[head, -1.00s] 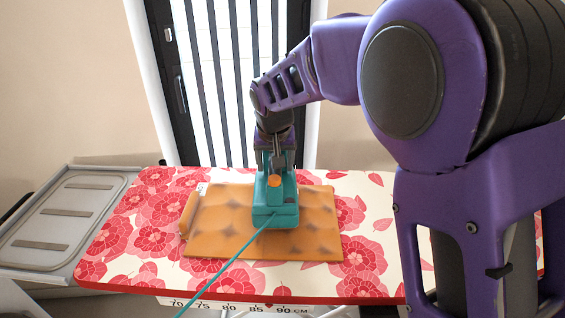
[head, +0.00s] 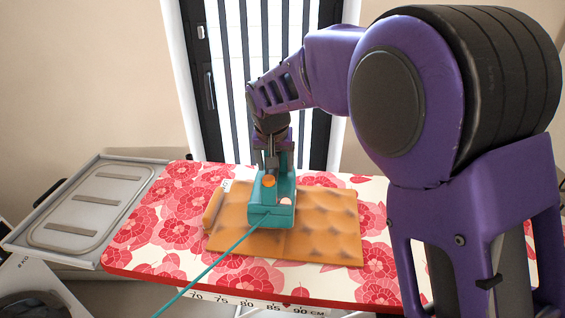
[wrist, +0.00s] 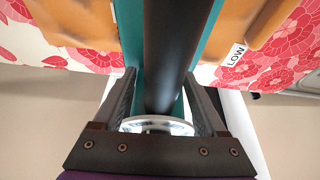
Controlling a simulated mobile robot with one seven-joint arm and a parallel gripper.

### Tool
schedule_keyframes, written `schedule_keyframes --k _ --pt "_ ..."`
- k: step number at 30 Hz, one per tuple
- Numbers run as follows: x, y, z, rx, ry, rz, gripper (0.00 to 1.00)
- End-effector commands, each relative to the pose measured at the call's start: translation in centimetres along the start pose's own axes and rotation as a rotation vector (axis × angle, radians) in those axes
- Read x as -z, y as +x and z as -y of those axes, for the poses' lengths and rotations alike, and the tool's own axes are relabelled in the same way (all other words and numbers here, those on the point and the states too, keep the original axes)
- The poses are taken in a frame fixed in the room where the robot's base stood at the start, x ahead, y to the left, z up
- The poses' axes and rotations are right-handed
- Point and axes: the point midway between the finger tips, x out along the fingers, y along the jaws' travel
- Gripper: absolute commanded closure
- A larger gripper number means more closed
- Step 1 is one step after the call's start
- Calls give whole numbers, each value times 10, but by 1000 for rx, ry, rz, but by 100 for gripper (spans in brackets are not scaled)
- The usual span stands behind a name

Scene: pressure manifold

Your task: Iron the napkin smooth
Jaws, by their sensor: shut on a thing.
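The orange napkin (head: 325,225) lies on the flowered ironing board (head: 150,235). Its right part shows dark, dimpled patches, while the strip left of the iron looks flatter. The teal iron (head: 271,213) rests on the napkin, left of its middle, with a teal cord running to the lower left. My gripper (head: 272,165) is shut on the iron's handle from above. In the wrist view the dark handle (wrist: 168,50) runs between the two fingers, with teal body edges beside it. The iron's soleplate is hidden.
A rolled orange edge (head: 213,207) lies along the napkin's left side. A grey tray-like rest (head: 85,200) adjoins the board's left end. A centimetre scale (head: 260,304) hangs at the front edge.

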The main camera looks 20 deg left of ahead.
Motion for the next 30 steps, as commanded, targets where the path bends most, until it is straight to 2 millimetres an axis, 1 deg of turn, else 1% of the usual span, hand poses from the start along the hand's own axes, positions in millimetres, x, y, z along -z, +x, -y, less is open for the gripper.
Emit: schedule_keyframes --k 1,30 --pt "3 -3 4 3 0 -7 100" --pt "3 -4 62 3 0 -6 100"
